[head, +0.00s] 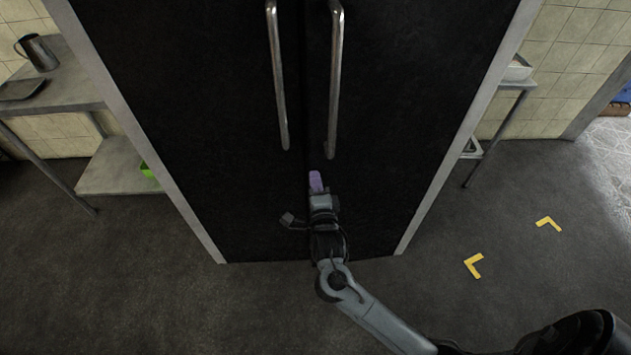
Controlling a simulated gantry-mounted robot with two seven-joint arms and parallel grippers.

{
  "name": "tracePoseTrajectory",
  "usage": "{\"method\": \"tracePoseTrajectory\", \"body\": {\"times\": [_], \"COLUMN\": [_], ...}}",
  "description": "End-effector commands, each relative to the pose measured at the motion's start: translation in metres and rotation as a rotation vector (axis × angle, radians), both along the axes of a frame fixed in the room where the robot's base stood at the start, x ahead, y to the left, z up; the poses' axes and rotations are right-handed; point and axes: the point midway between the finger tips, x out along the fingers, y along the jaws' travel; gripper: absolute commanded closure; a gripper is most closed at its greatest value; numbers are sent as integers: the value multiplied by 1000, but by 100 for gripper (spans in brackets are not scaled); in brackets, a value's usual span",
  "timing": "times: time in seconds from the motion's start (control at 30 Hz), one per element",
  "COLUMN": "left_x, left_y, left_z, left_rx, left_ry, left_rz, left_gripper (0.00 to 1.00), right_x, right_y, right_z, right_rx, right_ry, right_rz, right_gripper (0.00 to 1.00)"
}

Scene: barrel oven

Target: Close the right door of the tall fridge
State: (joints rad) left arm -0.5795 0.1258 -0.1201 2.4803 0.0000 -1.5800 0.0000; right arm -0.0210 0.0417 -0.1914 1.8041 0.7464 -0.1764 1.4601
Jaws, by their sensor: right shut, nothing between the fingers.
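The tall fridge fills the middle of the head view, with black doors in a pale grey frame. The right door (400,100) has a vertical metal handle (335,85). The left door (190,100) has a matching handle (277,75). Both doors look about flush with the frame, with a thin dark seam between them; a small gap cannot be ruled out. My right gripper (316,182), with purple fingertips, is shut and empty. It is below the handles, in front of the right door near the seam; whether it touches is unclear. My left gripper is not in view.
A metal shelf table (60,85) with a metal jug (38,53) and a dark tray (22,89) stands left of the fridge. Another rack (500,110) stands to the right. Yellow corner marks (473,265) lie on the right floor. The floor in front is clear.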

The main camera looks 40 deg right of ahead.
Motion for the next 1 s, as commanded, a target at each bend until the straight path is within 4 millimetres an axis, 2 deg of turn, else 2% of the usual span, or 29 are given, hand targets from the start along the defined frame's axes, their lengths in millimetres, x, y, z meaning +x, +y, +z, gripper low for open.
{"method": "tracePoseTrajectory", "body": {"times": [0.23, 0.5, 0.6, 1.0], "left_x": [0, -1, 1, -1], "left_y": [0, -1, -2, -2], "left_z": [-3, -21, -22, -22], "left_rx": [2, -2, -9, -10], "left_ry": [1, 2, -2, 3], "left_rz": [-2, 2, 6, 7], "left_gripper": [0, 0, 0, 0], "right_x": [4, 39, 46, 46], "right_y": [-2, -21, -24, -26], "right_z": [-1, -2, -1, -4], "right_rx": [0, 1, 0, -1], "right_ry": [-2, -4, 0, 11], "right_rz": [-11, -104, -121, -125], "right_gripper": [100, 100, 100, 100]}}
